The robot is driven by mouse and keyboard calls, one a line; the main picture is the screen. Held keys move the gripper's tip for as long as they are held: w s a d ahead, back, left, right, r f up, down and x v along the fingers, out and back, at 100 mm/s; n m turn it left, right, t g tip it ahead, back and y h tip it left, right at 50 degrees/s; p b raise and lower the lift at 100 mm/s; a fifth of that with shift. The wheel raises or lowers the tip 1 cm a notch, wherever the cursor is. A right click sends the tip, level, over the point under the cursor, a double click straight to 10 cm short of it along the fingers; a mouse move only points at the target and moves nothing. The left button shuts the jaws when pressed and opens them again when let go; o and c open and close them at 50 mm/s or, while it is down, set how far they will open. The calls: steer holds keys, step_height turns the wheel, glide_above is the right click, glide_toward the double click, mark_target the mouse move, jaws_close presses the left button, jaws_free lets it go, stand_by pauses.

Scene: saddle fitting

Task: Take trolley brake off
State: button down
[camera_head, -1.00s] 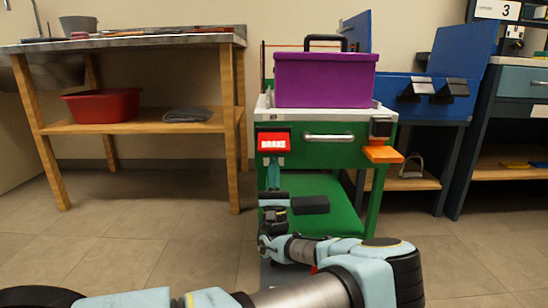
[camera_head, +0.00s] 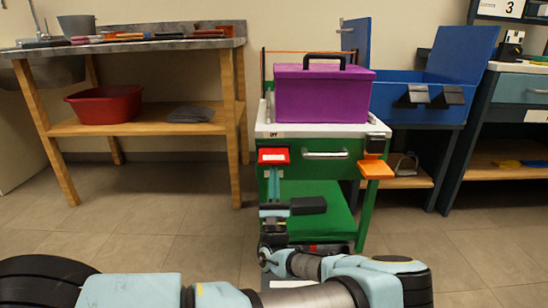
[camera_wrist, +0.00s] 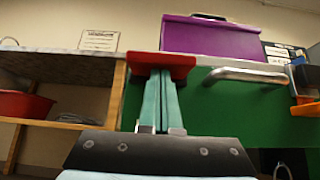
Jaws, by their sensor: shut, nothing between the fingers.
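The green trolley (camera_head: 318,160) stands ahead with a white top. A red brake plate (camera_head: 272,155) sits at the left of its front, tilted up, with a small label that seems to read OFF on the edge above it. In the wrist view the red plate (camera_wrist: 178,60) shows edge-on from below. My gripper (camera_head: 273,174) is shut and empty, pointing up under the plate. Its teal fingertips (camera_wrist: 160,78) reach the plate's underside and appear to touch it.
A purple box (camera_head: 320,95) stands on the trolley. A drawer handle (camera_head: 325,155) and an orange ledge (camera_head: 376,169) are right of the plate. A wooden table (camera_head: 146,130) with a red basin (camera_head: 104,104) stands left, and a blue open chest (camera_head: 420,97) behind right. Floor between table and trolley is clear.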

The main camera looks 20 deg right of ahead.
mark_target(274, 162)
steer(key=shift+s+a+r+g+y+p, duration=0.2)
steer(key=shift+r+g+p, duration=0.45)
steer(key=shift+p, duration=1.55)
steer(key=shift+s+d+r+g+y+p, duration=0.15)
steer(key=shift+r+g+y+p, duration=0.35)
steer(key=shift+p, duration=1.7)
steer(key=shift+s+a+r+g+y+p, duration=0.15)
steer(key=shift+r+g+p, duration=0.55)
steer(key=shift+p, duration=1.5)
steer(key=g+p, duration=0.1)
steer(key=p, duration=0.4)
steer(key=shift+r+y, duration=0.35)
steer(key=shift+r, duration=0.05)
steer(key=shift+g+p, duration=0.35)
steer(key=shift+p, duration=0.35)
steer(key=shift+g+p, duration=0.3)
steer(key=shift+p, duration=0.45)
steer(key=shift+f, duration=0.1)
